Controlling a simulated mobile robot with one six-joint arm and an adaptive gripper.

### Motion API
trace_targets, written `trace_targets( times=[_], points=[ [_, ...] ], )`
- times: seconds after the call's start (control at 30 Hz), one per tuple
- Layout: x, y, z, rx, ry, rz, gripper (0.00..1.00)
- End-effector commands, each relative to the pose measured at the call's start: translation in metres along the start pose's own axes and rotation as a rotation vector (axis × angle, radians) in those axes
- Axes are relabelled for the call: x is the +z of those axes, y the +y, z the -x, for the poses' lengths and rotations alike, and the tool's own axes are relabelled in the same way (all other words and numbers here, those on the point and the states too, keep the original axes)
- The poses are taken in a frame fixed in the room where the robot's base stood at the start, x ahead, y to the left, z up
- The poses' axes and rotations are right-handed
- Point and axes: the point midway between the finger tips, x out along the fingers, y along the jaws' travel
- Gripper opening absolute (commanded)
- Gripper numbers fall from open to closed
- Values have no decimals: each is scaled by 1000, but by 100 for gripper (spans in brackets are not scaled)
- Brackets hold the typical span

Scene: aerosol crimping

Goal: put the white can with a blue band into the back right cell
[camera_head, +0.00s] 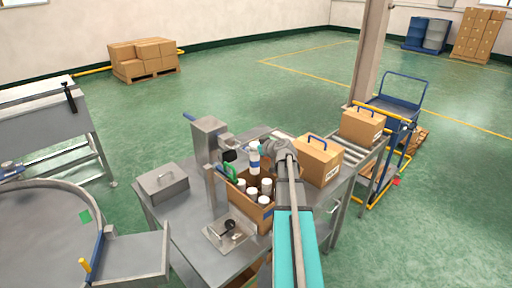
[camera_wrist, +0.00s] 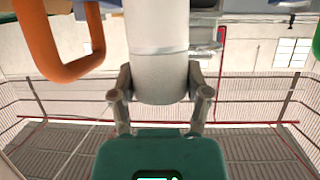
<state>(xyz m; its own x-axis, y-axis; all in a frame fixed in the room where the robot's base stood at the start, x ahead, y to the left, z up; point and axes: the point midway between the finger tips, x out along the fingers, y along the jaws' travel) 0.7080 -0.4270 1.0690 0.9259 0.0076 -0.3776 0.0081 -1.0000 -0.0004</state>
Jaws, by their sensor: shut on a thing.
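The white can with a blue band (camera_head: 254,157) is upright in my gripper (camera_head: 262,152), above the back part of a brown open box (camera_head: 262,216). In the wrist view the can (camera_wrist: 158,75) stands between the two fingers of my gripper (camera_wrist: 160,95), which touch its sides. The box holds several cans with white tops (camera_head: 266,184). The box's cells are too small and too hidden by the cans and my arm to tell apart. The held can's lower end appears just above the box, and I cannot tell how far.
A grey post-like machine (camera_head: 208,140) stands left of the box. A grey lidded case (camera_head: 163,183) and a metal plate with a black knob (camera_head: 229,226) lie on the steel table (camera_head: 180,222). Closed cartons (camera_head: 318,162) stand to the right. An orange handle (camera_wrist: 62,62) hangs left in the wrist view.

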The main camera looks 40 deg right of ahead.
Motion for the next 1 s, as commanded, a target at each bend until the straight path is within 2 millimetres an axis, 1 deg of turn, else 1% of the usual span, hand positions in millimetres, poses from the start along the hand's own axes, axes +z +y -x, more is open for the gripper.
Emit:
trace_targets(
  times=[0.03,0.6,0.8,1.0],
  points=[
    [7,0,-3,0,0,0,0],
    [44,1,-17,1,0,-1,0],
    [55,1,-22,2,0,-1,0],
    [61,1,-24,2,0,-1,0]
  ],
)
